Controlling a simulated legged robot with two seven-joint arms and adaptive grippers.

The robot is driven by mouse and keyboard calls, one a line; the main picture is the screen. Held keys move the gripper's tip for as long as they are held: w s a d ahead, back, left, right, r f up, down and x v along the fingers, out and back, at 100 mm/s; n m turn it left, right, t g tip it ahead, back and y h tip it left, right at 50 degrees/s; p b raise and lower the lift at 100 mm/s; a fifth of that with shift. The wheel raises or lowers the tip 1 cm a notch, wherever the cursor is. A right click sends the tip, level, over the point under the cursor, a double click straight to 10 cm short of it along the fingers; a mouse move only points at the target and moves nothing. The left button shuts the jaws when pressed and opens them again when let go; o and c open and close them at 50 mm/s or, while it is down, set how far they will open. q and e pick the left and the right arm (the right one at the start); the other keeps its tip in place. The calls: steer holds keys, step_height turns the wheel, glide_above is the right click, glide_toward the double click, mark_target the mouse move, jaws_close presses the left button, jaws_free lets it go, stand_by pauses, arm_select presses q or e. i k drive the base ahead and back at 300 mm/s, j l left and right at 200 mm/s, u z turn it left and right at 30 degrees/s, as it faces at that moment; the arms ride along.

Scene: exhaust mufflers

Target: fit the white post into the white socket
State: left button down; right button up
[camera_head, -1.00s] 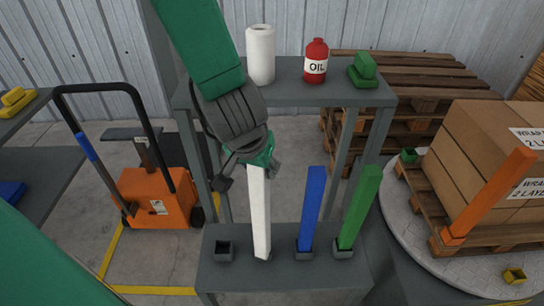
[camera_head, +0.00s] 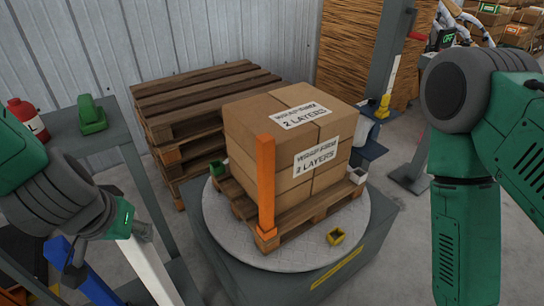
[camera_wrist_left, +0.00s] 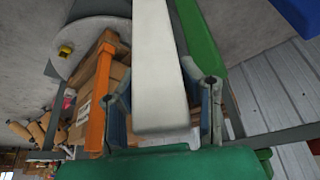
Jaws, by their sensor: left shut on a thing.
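My left gripper (camera_head: 132,228) is at the lower left of the head view, shut on the white post (camera_head: 152,270). The post slants down to the right and its lower end is cut off by the frame. In the left wrist view the fingers (camera_wrist_left: 163,95) press on both sides of the white post (camera_wrist_left: 155,40). The white socket (camera_head: 357,175) is at the right corner of the pallet, partly behind the boxes, well apart from the post. My right gripper is out of view; only its arm shows.
Cartons (camera_head: 290,140) fill the pallet (camera_head: 315,207) on a round turntable (camera_head: 220,240). An orange post (camera_head: 265,180) stands at its front corner. A green socket (camera_head: 217,169) is at the left corner, a yellow socket (camera_head: 336,237) on the turntable. Stacked pallets (camera_head: 200,85) stand behind.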

mark_target(314, 131)
steer(key=i+l, duration=0.1)
steer(key=l, duration=0.3)
steer(key=i+l, duration=0.1)
steer(key=l, duration=0.3)
steer(key=i+l, duration=0.15)
steer(key=l, duration=0.2)
steer(key=i+l, duration=0.1)
steer(key=l, duration=0.3)
steer(key=i+l, duration=0.1)
steer(key=l, duration=0.3)
steer(key=i+l, duration=0.1)
steer(key=l, duration=0.3)
steer(key=i+l, duration=0.85)
steer(key=l, duration=0.2)
